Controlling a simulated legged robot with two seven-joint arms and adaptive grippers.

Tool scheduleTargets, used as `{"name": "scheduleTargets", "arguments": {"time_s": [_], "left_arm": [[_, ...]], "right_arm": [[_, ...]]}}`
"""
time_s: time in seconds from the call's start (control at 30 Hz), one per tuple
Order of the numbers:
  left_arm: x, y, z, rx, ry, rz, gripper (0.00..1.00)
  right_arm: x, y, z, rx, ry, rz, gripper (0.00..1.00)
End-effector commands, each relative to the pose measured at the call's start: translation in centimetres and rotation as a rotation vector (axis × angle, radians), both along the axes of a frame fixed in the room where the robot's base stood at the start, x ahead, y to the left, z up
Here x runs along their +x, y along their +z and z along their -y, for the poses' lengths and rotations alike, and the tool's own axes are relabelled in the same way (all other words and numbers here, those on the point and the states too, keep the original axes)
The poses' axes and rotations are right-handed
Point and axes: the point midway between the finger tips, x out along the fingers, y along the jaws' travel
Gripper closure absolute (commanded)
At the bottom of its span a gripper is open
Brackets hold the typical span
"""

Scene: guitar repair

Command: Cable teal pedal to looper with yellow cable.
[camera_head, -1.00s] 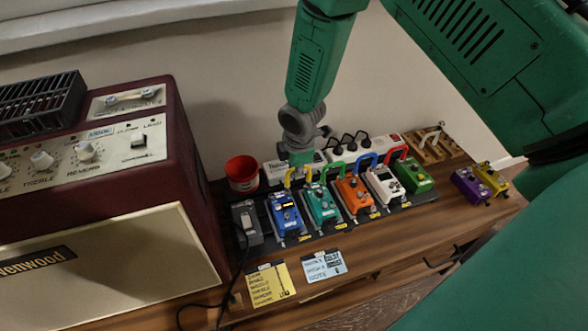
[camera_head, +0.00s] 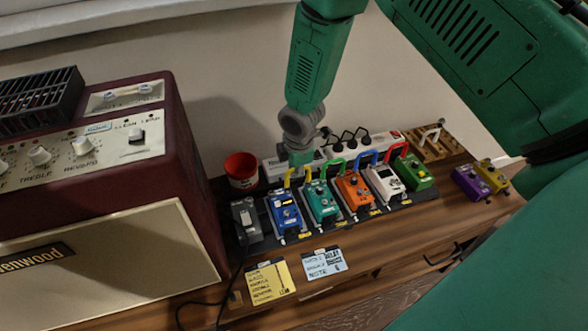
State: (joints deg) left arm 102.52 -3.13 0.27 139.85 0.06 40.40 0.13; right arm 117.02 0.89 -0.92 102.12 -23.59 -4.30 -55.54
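The teal pedal (camera_head: 321,204) sits in a row on a dark pedalboard, between a blue pedal (camera_head: 284,211) and an orange pedal (camera_head: 354,192). A yellow cable (camera_head: 288,178) stands up at the back of the blue and teal pedals; its top is partly hidden by my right gripper. My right gripper (camera_head: 297,158) points down right at that cable, and its fingers are too small and covered to tell whether they hold it. No label readable here shows which pedal is the looper. My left gripper is not in view.
A white pedal (camera_head: 384,185) and a green pedal (camera_head: 412,172) continue the row, with green, blue and red cables arched behind. A red cup (camera_head: 241,172), a power strip (camera_head: 394,138) and an amplifier (camera_head: 100,240) stand nearby. Purple (camera_head: 470,183) and yellow (camera_head: 492,176) pedals sit right.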

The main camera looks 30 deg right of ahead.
Motion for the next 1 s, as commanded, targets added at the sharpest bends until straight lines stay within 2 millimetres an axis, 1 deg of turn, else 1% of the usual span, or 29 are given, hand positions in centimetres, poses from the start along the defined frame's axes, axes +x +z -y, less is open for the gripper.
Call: {"name": "scheduleTargets", "arguments": {"time_s": [0.27,0.47,0.5,0.53,0.57,0.77,0.8,0.83,0.87,1.0], "left_arm": [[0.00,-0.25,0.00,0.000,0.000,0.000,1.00],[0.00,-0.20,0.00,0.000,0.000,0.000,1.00],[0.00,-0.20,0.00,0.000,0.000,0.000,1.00],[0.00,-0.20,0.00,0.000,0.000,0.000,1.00],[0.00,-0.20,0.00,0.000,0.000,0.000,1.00],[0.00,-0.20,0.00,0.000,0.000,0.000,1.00],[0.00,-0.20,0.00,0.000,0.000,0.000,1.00],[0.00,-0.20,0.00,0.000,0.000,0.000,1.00],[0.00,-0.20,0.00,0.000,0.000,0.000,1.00],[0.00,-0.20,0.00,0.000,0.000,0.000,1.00]], "right_arm": [[0.01,-0.56,0.00,0.000,0.000,0.000,1.00],[0.02,-0.46,-0.01,0.000,0.000,0.001,1.00],[0.02,-0.46,-0.01,0.000,0.000,0.001,0.87],[0.02,-0.46,-0.01,0.000,0.000,0.001,0.76],[0.02,-0.46,-0.01,0.000,0.000,0.001,0.71],[0.02,-0.46,-0.01,0.000,0.000,0.001,0.71],[0.01,-0.47,-0.01,0.000,0.000,0.000,0.67],[0.00,-0.48,-0.01,0.000,0.000,0.000,0.57],[0.01,-0.48,-0.01,0.000,0.000,0.000,0.53],[0.00,-0.48,-0.01,0.000,0.000,0.000,0.53]]}}
